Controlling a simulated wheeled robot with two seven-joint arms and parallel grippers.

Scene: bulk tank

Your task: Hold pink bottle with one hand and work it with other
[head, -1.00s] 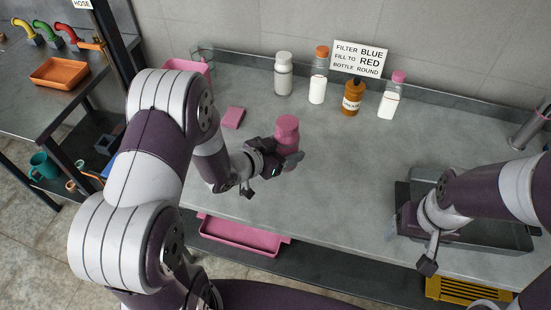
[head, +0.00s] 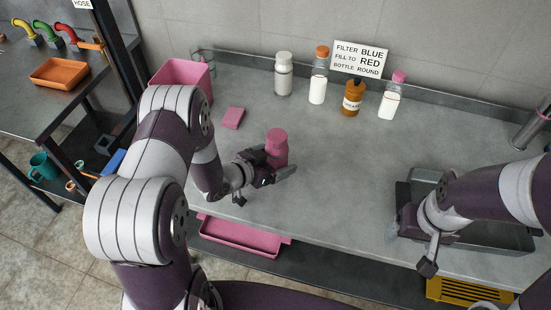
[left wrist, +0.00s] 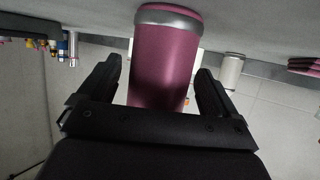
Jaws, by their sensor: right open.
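The pink bottle (head: 277,148) is upright at my left gripper (head: 279,175), left of the middle of the counter.
A dark tray (head: 508,238) lies at the counter's right front. A white bottle (head: 283,75), orange-capped bottle (head: 318,88), brown bottle (head: 352,98) and pink-capped bottle (head: 389,103) stand at the back below a sign (head: 359,60). A pink block (head: 233,118) and pink bin (head: 185,75) are left. The counter's middle is clear.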

